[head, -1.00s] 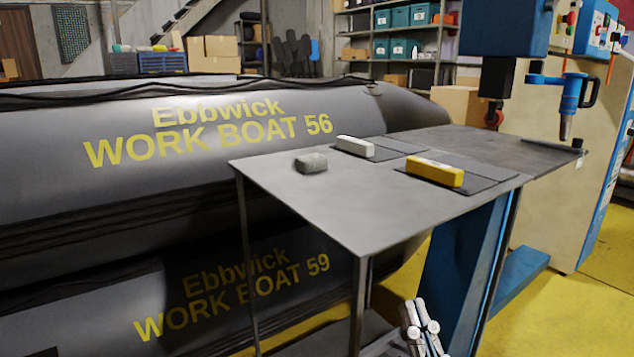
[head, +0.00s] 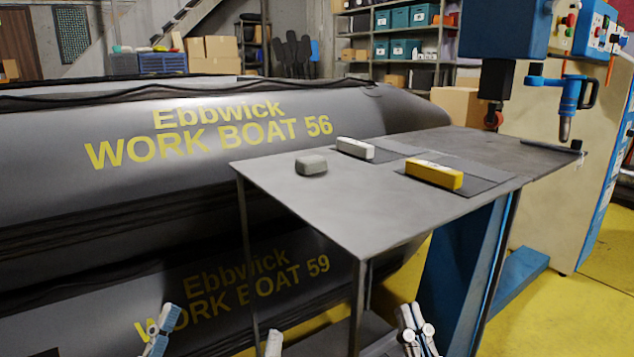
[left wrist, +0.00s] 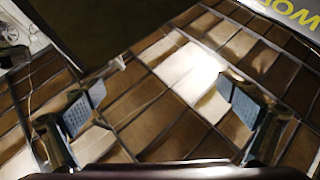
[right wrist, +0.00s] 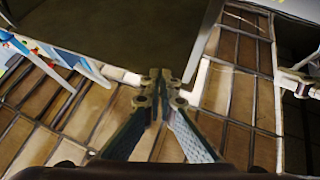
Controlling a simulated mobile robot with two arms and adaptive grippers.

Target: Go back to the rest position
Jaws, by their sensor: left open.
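My left gripper (head: 217,332) is low at the bottom edge of the head view, in front of the lower grey boat. Its two fingers stand wide apart with nothing between them; the left wrist view also shows this gripper (left wrist: 158,106) open over the floor. My right gripper (head: 418,328) is at the bottom of the head view, right of the table's near leg and below the tabletop. In the right wrist view the fingertips of this gripper (right wrist: 160,78) meet, with nothing seen between them.
The grey metal table (head: 350,225) bears a grey block (head: 311,165), a white block (head: 355,148) and a yellow block (head: 434,175). Two stacked boats (head: 210,140) fill the left. A machine (head: 575,150) stands at right. Yellow floor (head: 540,325) shows at lower right.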

